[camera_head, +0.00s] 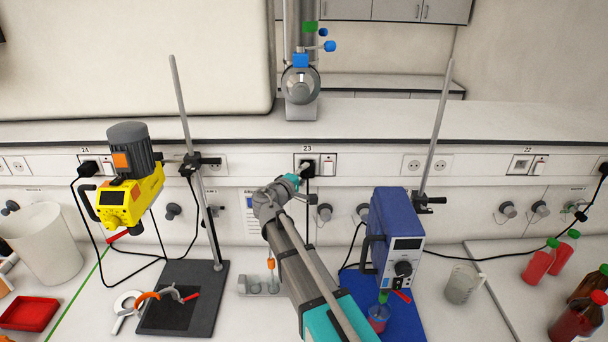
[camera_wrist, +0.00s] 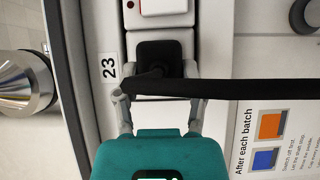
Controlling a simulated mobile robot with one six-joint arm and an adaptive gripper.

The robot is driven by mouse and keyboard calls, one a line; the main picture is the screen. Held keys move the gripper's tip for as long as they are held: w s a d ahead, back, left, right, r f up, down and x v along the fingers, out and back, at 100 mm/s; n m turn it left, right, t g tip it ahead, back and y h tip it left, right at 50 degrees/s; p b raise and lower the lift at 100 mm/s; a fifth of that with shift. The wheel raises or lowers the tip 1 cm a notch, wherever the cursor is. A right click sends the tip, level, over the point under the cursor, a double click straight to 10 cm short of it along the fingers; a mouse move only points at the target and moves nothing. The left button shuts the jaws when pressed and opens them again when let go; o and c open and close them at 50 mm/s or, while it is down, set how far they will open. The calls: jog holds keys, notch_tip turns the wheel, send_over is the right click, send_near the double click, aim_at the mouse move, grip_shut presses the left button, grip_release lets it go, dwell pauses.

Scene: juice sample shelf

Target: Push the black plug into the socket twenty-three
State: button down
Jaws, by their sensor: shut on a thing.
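The black plug (camera_wrist: 158,55) sits between the two fingers of my gripper (camera_wrist: 158,72) in the wrist view, in front of the socket plate marked 23. The fingers are shut on it from both sides. Its black cable (camera_wrist: 240,88) runs off to the right in the wrist view. In the head view my gripper (camera_head: 293,180) is at the wall below label 23, with the plug (camera_head: 308,168) at its tip. Socket twenty-three (camera_head: 301,157) is mostly covered by the plug. I cannot tell how deep the plug sits in it.
A switch (camera_head: 328,166) is right of the socket. A yellow stirrer (camera_head: 130,200) on a stand is at left, a blue device (camera_head: 398,240) at right. Knobs (camera_head: 324,212) project below the sockets.

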jog(key=shift+c, duration=0.5)
grip_release()
jog(key=v, duration=1.2)
dwell(0.5)
